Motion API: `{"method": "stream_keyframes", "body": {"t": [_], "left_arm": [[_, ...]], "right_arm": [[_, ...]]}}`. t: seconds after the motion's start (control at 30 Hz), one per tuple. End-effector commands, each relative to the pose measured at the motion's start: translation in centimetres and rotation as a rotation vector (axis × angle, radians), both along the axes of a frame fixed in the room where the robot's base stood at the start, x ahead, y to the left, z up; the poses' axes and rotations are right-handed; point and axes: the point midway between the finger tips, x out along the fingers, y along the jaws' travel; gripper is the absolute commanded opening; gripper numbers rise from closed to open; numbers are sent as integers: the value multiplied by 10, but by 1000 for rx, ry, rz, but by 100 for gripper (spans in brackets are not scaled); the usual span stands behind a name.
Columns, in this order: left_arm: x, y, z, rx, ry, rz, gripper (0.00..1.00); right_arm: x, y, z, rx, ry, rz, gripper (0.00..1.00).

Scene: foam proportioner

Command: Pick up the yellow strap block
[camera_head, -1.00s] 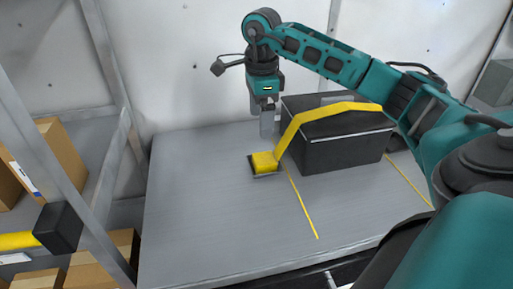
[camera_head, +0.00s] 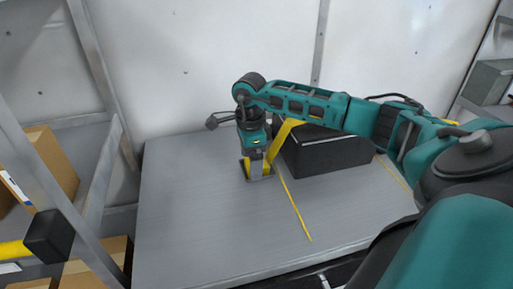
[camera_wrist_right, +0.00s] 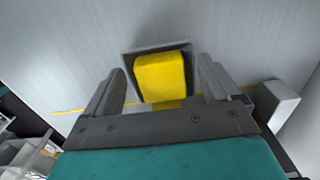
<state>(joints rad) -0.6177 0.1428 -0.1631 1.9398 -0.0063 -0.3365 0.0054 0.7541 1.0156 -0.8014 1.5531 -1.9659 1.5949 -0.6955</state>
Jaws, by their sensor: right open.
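The yellow strap block (camera_wrist_right: 160,77) sits on a dark square pad (camera_wrist_right: 186,50) on the grey table. In the right wrist view it lies between the two spread fingers of my right gripper (camera_wrist_right: 160,70), with a visible gap at the sides. In the head view my right gripper (camera_head: 257,173) points down at the block and hides most of it; yellow shows on both sides of the fingers. My left gripper is not in view.
The grey table (camera_head: 200,220) is clear to the left and front. A metal rack with cardboard boxes (camera_head: 52,160) stands at the left.

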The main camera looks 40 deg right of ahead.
Motion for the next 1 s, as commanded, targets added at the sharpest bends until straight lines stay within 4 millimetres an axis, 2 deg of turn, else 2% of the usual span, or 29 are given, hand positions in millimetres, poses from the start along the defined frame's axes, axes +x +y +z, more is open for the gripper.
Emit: {"method": "stream_keyframes", "body": {"t": [0.1, 0.77, 1.0], "left_arm": [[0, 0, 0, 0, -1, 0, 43], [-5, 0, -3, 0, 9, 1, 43], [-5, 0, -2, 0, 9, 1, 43]], "right_arm": [[0, 0, 0, 0, 0, 0, 89], [0, 0, 1, 0, 0, -1, 26], [0, 0, 2, 0, -1, -1, 26]]}}
